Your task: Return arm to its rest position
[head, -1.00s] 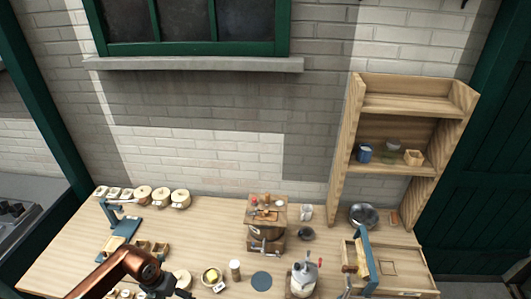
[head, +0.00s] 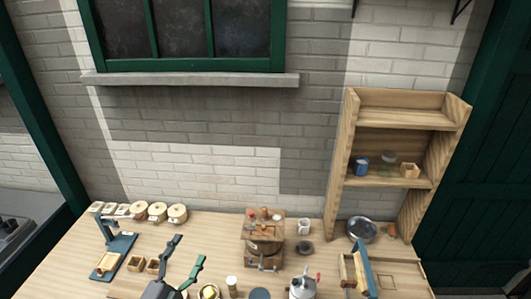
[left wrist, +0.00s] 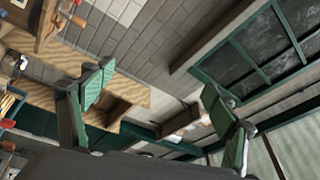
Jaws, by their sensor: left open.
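My left gripper (head: 182,262) rises from the bottom of the head view over the front middle of the wooden table (head: 60,262). Its two green-padded fingers are spread apart with nothing between them. In the left wrist view the same gripper (left wrist: 160,105) shows both fingers wide apart, with the wall, window and shelf beyond them. My right gripper does not show in either view.
A wooden shelf (head: 347,190) with a blue cup (head: 360,164) stands at the back right. A wooden churn stand (head: 262,238), a metal bowl (head: 361,229), a blue press (head: 118,250) and a silver pot (head: 302,288) crowd the table. A window (head: 180,30) is above.

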